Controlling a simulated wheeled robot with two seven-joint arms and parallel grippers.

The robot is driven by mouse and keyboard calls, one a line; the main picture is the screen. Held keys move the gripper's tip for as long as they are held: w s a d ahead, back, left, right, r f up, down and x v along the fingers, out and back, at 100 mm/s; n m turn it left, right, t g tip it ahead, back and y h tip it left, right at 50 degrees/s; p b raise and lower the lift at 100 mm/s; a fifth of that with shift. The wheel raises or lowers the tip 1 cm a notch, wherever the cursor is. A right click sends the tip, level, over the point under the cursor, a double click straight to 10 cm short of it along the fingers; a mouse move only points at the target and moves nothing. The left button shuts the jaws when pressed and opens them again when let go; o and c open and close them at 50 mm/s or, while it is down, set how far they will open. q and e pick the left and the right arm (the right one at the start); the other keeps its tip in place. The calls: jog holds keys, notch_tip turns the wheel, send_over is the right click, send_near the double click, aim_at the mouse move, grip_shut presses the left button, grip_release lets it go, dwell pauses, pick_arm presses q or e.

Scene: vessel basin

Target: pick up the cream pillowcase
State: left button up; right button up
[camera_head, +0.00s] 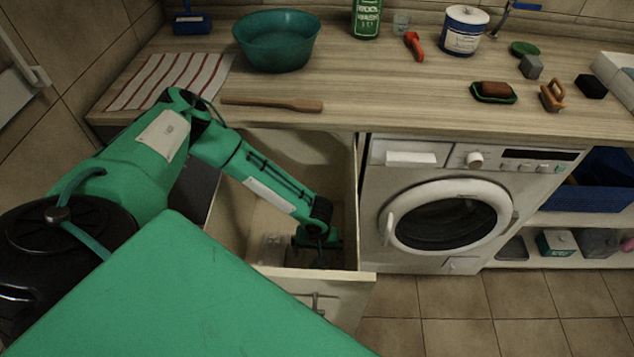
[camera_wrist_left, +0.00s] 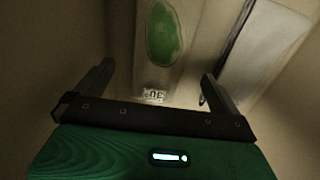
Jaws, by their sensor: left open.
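My left arm reaches down into the open drawer (camera_head: 361,210) under the worktop. My left gripper (camera_head: 318,246) is inside it, low and near the front panel. In the left wrist view the gripper (camera_wrist_left: 157,78) is open, with nothing between its fingers. Beyond the fingers lies a beige thing with a green oval (camera_wrist_left: 165,34) and a small pale label (camera_wrist_left: 154,95). A pale flat panel (camera_wrist_left: 262,45) lies to its right. I cannot make out a cream pillowcase for certain in either view. My right gripper is not in view.
The drawer walls stand close around my left gripper. The washing machine (camera_head: 390,240) is just right of the drawer. On the worktop (camera_head: 350,95) are a teal basin (camera_head: 277,58), a striped cloth (camera_head: 165,82) and a wooden stick (camera_head: 270,103). The floor in front is clear.

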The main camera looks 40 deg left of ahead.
pick_arm(q)
jog(key=shift+s+d+f, duration=0.1)
jog(key=shift+f, duration=2.5)
jog(key=c, duration=1.2)
jog(key=shift+r, duration=0.1)
